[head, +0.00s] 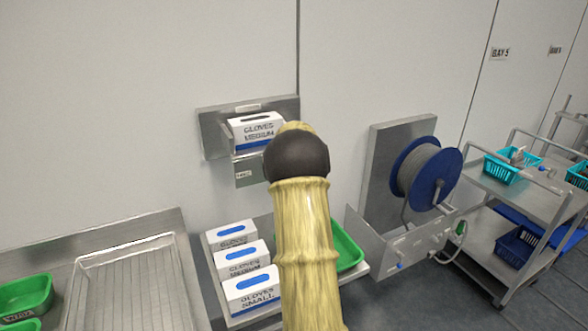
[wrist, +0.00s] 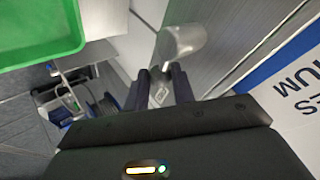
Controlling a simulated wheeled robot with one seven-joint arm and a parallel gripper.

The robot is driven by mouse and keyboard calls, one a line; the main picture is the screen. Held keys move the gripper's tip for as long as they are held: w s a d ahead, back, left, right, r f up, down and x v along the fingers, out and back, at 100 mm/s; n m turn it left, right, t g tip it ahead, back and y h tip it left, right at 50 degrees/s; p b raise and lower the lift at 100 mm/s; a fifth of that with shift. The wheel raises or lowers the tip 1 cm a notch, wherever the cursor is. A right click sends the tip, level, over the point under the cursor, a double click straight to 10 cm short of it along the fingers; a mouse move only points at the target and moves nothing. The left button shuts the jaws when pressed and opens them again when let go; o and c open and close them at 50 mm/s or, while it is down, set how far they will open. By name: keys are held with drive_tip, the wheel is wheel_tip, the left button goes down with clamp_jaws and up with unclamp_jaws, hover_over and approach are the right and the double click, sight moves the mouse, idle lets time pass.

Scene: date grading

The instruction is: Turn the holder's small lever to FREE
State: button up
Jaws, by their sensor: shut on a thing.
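The steel holder (head: 212,136) is fixed to the wall in the head view and holds a white and blue GLOVES MEDIUM box (head: 256,127). My arm hides its right side and my gripper there. In the wrist view, my gripper (wrist: 160,76) has its two dark fingers closed on the small lever (wrist: 179,42), a pale grey metal paddle reaching beyond the fingertips. The lever stands beside the holder's brushed metal face (wrist: 225,30). The glove box also shows at the right of the wrist view (wrist: 290,95), upside down. No FREE mark is readable.
Below the holder, several glove boxes (head: 246,262) and a green tray (head: 347,246) stand on a shelf. A blue hose reel (head: 408,172) is to the right, then a trolley (head: 545,187) with baskets. A ribbed steel drainer (head: 130,290) is at the left.

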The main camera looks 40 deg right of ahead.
drive_tip(key=shift+f+y, duration=0.1)
drive_tip(key=shift+y, duration=0.2)
drive_tip(key=o, duration=0.7)
drive_tip(key=b+v, duration=0.2)
drive_tip(key=v, duration=1.5)
drive_tip(key=shift+b, duration=0.35)
drive_tip(key=shift+s+a, duration=0.1)
